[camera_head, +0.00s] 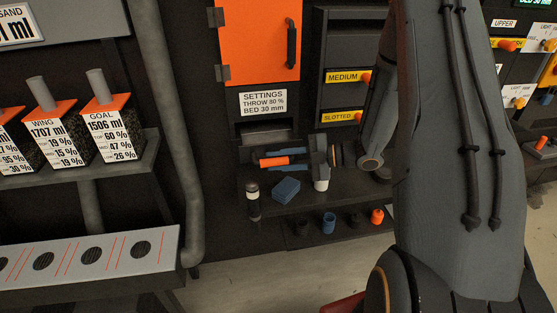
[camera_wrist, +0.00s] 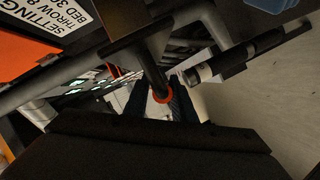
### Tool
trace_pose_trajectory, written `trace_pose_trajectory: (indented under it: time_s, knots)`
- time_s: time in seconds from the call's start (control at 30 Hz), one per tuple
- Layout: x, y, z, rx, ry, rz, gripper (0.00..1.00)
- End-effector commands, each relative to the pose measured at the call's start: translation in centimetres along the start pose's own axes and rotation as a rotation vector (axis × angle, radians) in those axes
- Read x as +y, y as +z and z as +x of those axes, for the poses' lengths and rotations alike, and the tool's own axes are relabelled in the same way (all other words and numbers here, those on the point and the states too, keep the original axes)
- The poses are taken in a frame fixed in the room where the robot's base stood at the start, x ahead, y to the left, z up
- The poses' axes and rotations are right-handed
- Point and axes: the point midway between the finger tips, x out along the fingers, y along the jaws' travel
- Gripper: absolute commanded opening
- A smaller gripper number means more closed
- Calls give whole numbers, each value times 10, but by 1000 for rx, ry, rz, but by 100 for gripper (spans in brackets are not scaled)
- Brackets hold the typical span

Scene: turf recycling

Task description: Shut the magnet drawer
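My gripper (camera_head: 265,162) reaches in from the right, low in front of the cabinet, with its blue-grey fingers apart. An orange cylindrical piece (camera_head: 273,161) shows between the fingers in the head view. In the wrist view my fingertips (camera_wrist: 160,105) stand on either side of a black rod (camera_wrist: 148,68) with an orange ring at its end. I cannot tell whether they touch it. No label reading magnet is legible. A pale-fronted slot (camera_head: 268,137) sits below the settings sign (camera_head: 263,102); I cannot tell whether it is the magnet drawer.
A dark shelf (camera_head: 345,187) below my gripper carries a blue block (camera_head: 286,189) and a black-and-white cylinder (camera_head: 253,203). Several small caps stand on a lower ledge. An orange door (camera_head: 259,40) is above. A grey pipe (camera_head: 172,120) stands left. Bare floor (camera_head: 235,271) shows in front.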

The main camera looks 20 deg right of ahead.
Motion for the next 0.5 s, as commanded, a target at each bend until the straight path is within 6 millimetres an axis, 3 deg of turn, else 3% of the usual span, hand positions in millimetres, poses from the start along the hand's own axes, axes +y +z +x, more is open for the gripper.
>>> trace_pose_trajectory:
  time_s: [0.03, 0.1, 0.37, 0.5]
  knots:
    - [2, -2, 3, 4, 1, -2, 9]
    - [2, -3, 3, 6, 2, -2, 0]
    - [2, -3, 3, 12, 2, -3, 0]
    - [11, 11, 8, 12, 3, -7, 0]
